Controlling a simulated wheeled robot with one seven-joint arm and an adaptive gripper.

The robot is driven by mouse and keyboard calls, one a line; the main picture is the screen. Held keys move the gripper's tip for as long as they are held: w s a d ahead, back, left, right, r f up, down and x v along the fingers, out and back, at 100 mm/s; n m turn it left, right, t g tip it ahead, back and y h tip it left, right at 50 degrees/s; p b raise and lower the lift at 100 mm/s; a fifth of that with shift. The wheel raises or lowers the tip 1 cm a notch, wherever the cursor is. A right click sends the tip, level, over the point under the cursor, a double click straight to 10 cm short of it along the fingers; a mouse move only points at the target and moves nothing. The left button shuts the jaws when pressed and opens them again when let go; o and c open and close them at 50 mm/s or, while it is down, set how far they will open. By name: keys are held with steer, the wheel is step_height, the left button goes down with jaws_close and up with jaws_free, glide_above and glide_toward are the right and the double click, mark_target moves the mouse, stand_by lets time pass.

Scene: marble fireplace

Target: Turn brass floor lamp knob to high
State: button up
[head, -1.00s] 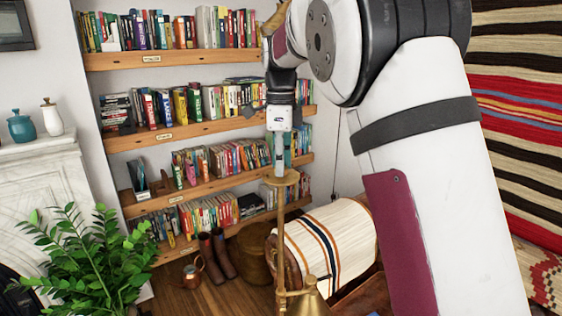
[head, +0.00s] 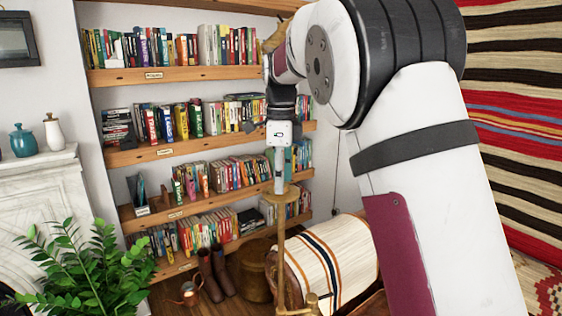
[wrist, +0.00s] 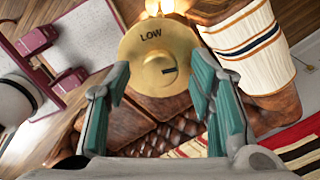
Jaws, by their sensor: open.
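The brass floor lamp (head: 281,235) stands before the bookshelves, its slim pole topped by a round brass disc (head: 290,193). In the wrist view the disc (wrist: 150,52) reads "LOW" on its face. A short dark mark lies lower right of the word; no other label can be read. My gripper (wrist: 160,75) is open, with one teal-padded finger at each side of the disc's lower half. Whether the pads touch the disc cannot be told. In the head view my gripper (head: 279,178) points down at the disc; its fingers are small there.
A cream striped rolled textile on a brown leather seat (head: 325,260) stands right behind the pole. A leafy plant (head: 85,270) is at the lower left. Boots (head: 215,272) and a copper pitcher (head: 188,290) stand on the floor. A striped hanging (head: 515,110) covers the right wall.

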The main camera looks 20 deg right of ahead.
step_height(320, 180, up, 12)
steer(key=shift+f, duration=0.2)
steer(key=shift+s, duration=0.1)
stand_by(0.5)
steer(key=s+d+n+t+y, duration=0.1)
steer(key=s+d+n+t, duration=0.15)
steer(key=s+n, duration=0.95)
steer(key=s+a+f+n+t, duration=0.1)
steer(key=s+f+n, duration=0.4)
steer(key=s, duration=0.5)
steer(key=s+a+f+n+t+h, duration=0.1)
steer(key=s+f+n+t, duration=0.1)
steer(key=s+f+n, duration=0.3)
steer(key=s+f, duration=0.3)
steer(key=s, duration=0.1)
steer(key=shift+s+a+n, duration=0.4)
